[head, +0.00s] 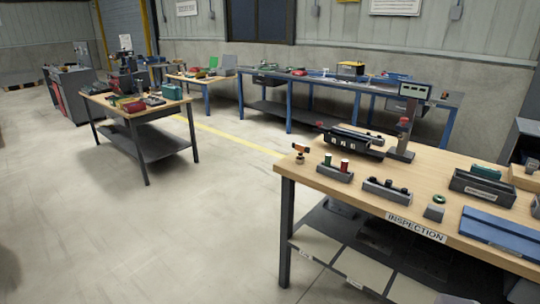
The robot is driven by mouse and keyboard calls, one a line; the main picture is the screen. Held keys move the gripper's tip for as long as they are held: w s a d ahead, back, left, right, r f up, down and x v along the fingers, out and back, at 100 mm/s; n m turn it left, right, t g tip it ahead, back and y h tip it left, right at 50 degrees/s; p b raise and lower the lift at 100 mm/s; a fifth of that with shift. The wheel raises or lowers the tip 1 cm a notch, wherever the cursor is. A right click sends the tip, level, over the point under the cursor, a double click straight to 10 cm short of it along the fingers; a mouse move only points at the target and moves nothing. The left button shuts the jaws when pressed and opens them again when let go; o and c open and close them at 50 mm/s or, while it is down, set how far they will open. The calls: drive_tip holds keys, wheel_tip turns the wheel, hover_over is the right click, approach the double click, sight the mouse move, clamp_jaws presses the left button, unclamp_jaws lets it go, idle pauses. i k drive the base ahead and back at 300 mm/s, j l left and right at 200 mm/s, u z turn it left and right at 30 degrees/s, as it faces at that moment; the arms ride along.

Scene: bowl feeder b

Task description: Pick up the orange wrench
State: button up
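No orange wrench can be made out for certain in the head view. A small orange and black item (301,148) stands at the left corner of the inspection bench (430,170), too small to identify. My gripper is not in view.
The inspection bench at right holds a dark fixture (351,138), grey holders, a blue plate (502,228) and a display stand (403,140). A cluttered wooden bench (101,98) is at left, and a long blue-legged bench (290,78) is behind. Open concrete floor (190,230) lies in front.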

sight(299, 160)
drive_tip(key=z, duration=1.75)
drive_tip(key=u, duration=1.75)
drive_tip(key=i, duration=0.8)
drive_tip(key=i+j+z, duration=0.1)
drive_tip(key=i, duration=0.7)
drive_tip(key=i+j, duration=0.2)
drive_tip(key=i, duration=0.55)
drive_tip(key=i+l+z, duration=0.05)
